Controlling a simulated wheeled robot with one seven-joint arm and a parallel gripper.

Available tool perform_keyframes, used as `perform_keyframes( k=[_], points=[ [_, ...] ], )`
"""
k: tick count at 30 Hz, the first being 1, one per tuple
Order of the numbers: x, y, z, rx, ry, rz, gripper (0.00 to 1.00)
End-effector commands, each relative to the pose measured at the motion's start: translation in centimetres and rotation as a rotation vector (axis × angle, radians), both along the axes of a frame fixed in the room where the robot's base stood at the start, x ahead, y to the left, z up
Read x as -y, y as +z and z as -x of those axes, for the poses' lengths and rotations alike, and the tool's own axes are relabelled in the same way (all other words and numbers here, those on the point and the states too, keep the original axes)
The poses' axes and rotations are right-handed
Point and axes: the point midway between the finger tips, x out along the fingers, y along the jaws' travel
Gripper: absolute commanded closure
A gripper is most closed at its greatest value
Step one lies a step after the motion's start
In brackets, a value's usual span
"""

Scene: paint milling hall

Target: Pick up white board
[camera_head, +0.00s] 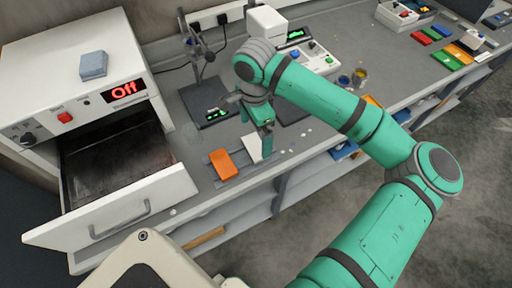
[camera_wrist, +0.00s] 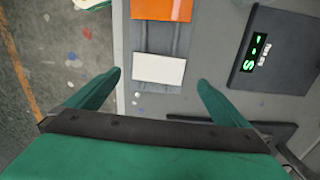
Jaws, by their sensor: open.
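The white board (camera_wrist: 158,69) is a small flat rectangle on a grey slotted rack on the bench, in the wrist view. It also shows in the head view (camera_head: 252,146), partly covered by my gripper. My gripper (camera_wrist: 160,82) is open, with its green fingers either side of the board's near end and apart from it. In the head view my gripper (camera_head: 265,140) points down over the board. Nothing is between the fingers. An orange board (camera_head: 223,164) lies beside the white one, and in the wrist view (camera_wrist: 161,9) it is at the top edge.
A scale with a green display (camera_head: 214,113) and a stand are behind the rack. An open oven drawer (camera_head: 120,205) juts out at the left, its display reading "Off". Colored boards (camera_head: 443,59) lie far right. Small white spots dot the bench by the rack.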

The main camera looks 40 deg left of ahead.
Motion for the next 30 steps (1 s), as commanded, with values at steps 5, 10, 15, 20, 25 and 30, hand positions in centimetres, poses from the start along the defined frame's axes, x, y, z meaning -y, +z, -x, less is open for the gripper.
perform_keyframes(
  k=[5,10,15,20,25,30],
  points=[
    [0.2,-1.6,0.1,0.0,0.0,0.001,0.0],
    [0.3,-4.0,0.3,0.0,0.001,0.0,0.0],
    [0.3,-5.2,0.3,0.0,0.001,-0.001,0.0],
    [0.3,-5.3,0.3,0.0,0.001,-0.002,0.0],
    [0.2,-5.3,0.4,0.0,0.003,-0.002,0.24],
    [0.2,-5.3,0.4,0.001,0.003,-0.002,0.45]
  ],
)
